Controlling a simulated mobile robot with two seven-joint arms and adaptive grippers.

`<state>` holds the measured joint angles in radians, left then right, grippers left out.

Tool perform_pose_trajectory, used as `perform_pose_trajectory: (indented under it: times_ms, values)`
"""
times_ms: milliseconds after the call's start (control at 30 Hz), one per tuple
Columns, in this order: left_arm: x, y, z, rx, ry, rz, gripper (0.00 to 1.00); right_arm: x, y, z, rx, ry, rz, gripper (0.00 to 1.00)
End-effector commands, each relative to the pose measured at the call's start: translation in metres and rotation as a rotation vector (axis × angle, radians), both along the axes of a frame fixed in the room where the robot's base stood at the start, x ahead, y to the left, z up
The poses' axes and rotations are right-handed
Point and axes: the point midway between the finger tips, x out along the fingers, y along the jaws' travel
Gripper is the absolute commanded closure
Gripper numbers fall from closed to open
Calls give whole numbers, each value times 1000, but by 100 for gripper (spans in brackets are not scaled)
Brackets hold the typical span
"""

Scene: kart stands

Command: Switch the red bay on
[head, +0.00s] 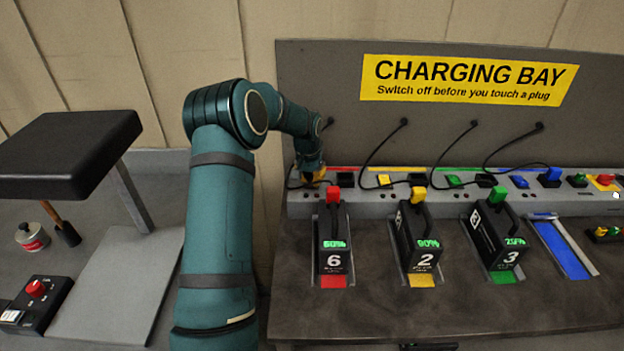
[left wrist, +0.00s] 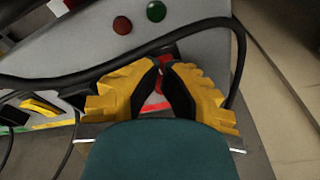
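The red bay holds black battery 6 (head: 333,240), with a red plug (head: 333,195) on its top, a red tag at its foot and a green percentage display. My left gripper (head: 312,176) is at the left end of the grey rail behind it, hiding the rail there. In the left wrist view its yellow fingers (left wrist: 162,66) are shut, tips together, over a red switch (left wrist: 160,86) in a dark frame. The fingers hide most of the switch, so I cannot tell its position or whether they touch it. My right gripper is not in view.
Batteries 2 (head: 420,245) and 3 (head: 494,240) stand right of battery 6, then an empty blue bay (head: 565,248). Black cables loop from the back panel; one passes by my fingers. A red lamp (left wrist: 122,25) and green lamp (left wrist: 156,11) sit beyond them. A black-topped stand (head: 70,150) is left.

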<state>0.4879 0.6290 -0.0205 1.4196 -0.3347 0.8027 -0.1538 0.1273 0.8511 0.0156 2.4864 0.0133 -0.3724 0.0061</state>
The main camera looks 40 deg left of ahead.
Motion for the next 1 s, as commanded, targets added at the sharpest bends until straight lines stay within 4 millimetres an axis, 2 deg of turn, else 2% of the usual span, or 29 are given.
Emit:
perform_pose_trajectory:
  times_ms: [267,1000]
  values:
    - [0,0,3,0,0,0,100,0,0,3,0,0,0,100]
    - [0,0,57,0,0,-1,100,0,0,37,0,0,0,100]
